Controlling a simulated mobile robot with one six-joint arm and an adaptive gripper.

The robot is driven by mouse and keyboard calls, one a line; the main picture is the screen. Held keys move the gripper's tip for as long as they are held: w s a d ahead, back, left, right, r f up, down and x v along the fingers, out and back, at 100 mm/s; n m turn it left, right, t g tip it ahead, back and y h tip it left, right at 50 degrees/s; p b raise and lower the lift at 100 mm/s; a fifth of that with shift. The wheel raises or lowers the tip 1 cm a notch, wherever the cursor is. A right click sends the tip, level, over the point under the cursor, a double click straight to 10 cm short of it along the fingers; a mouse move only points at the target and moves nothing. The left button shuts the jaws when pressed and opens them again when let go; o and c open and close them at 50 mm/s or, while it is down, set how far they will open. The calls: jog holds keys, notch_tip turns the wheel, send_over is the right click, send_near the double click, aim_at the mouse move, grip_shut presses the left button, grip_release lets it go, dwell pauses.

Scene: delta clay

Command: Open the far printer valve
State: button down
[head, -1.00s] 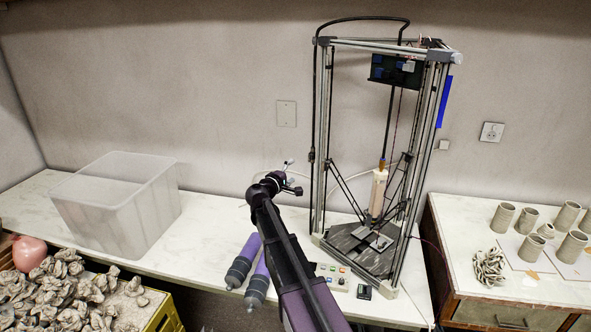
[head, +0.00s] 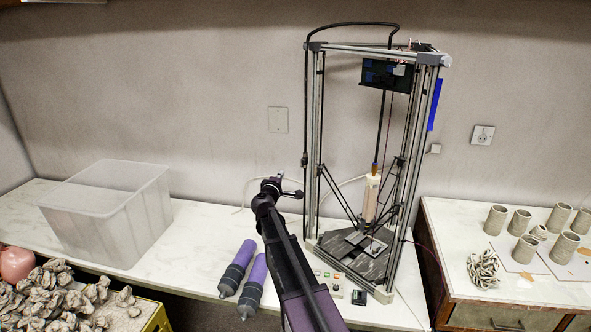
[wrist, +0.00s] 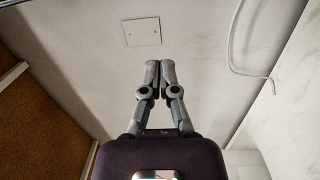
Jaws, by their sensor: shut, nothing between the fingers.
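The printer (head: 446,62) is a tall metal frame with a black plate at its base and a pale clay tube (head: 371,198) hanging inside. I cannot make out the far valve clearly; my arm's end covers the space left of the printer. A pale hose (head: 352,181) runs behind there to the printer, and a hose also shows at upper right in the wrist view (wrist: 234,48). My gripper (wrist: 160,64) is shut and empty in the wrist view, its fingertips together in front of the wall. In the head view my wrist is left of the printer's left post.
A clear plastic bin (head: 105,215) stands on the white bench at left. Two purple-and-black cylinders (head: 237,270) lie by my arm. A control panel (head: 332,283) sits before the printer. Clay cups (head: 525,248) stand on the right-hand cabinet. Bench between bin and cylinders is clear.

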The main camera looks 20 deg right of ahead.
aim_at(302, 163)
jog(key=shift+w+y, duration=0.1)
jog(key=shift+y, duration=0.2)
jog(key=shift+w, duration=0.15)
jog(key=x, duration=1)
jog(key=s+d, duration=0.2)
jog(key=s, duration=0.1)
jog(key=shift+s+d, duration=0.1)
jog(key=shift+s, duration=0.15)
jog(key=shift+s+d+f, duration=0.1)
jog(key=shift+s+d, duration=0.15)
jog(key=shift+s, duration=0.05)
dwell(0.5)
